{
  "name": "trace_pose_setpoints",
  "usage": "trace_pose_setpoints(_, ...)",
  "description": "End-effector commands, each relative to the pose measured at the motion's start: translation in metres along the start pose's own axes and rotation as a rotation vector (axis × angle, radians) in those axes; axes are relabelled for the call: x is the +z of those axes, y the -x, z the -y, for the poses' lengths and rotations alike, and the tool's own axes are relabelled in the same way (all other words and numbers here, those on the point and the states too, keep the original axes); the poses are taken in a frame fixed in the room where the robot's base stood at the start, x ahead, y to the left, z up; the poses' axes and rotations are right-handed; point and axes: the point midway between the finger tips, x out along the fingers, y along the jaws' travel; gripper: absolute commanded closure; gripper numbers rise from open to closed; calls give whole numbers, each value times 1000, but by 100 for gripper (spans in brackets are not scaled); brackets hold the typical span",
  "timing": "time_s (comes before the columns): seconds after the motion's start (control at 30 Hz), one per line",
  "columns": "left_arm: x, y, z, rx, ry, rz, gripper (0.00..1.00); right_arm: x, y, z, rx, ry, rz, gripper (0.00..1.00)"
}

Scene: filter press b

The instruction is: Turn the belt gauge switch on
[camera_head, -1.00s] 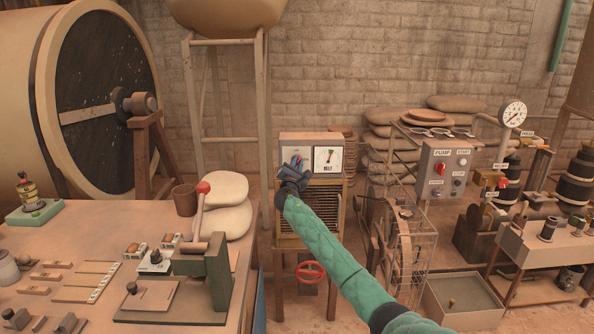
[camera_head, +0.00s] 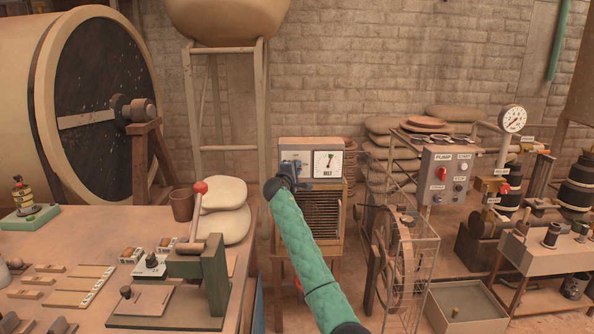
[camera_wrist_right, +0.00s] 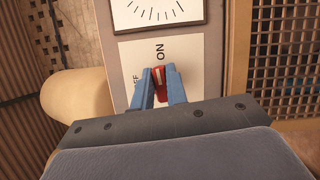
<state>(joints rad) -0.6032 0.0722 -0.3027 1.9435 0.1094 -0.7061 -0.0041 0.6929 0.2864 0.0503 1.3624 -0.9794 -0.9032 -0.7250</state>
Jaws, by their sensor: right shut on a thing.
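The belt gauge box (camera_head: 296,145) stands upright on a slatted wooden cabinet, with a white round-scale gauge (camera_head: 328,164) labelled BELT on its right half. My right gripper (camera_head: 290,172) is at the left half of its face and hides the switch in the head view. In the right wrist view, my right gripper's blue fingers (camera_wrist_right: 163,90) are shut on the red switch knob (camera_wrist_right: 159,80). The knob's pale mark points roughly toward the ON label (camera_wrist_right: 160,52); the OFF label (camera_wrist_right: 136,83) is partly covered by a finger. My left gripper is not in view.
A workbench (camera_head: 75,238) with a red-knobbed lever press (camera_head: 200,188) stands at left. A grey pump panel (camera_head: 445,170) and a wire-caged wheel (camera_head: 405,245) stand to the right of the cabinet. Open floor shows between them.

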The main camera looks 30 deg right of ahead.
Motion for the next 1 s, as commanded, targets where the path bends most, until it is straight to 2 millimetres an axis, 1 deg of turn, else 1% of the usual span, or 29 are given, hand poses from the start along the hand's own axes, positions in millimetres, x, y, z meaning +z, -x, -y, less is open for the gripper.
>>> trace_pose_setpoints(0.3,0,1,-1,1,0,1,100,1,0,2,-45,-104,2,100)
trace_pose_setpoints(0.83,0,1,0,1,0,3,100,1,0,2,-52,-121,2,100)
trace_pose_setpoints(0.87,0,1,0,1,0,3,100,1,0,2,-52,-121,2,80)
trace_pose_setpoints(0.9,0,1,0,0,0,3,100,1,0,2,-52,-121,2,72)
trace_pose_setpoints(0.93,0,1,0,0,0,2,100,1,0,2,-52,-121,2,66)
trace_pose_setpoints(0.97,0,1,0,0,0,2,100,1,0,2,-52,-121,2,64)
trace_pose_setpoints(1.0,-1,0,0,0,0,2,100,1,0,2,-52,-121,2,64)
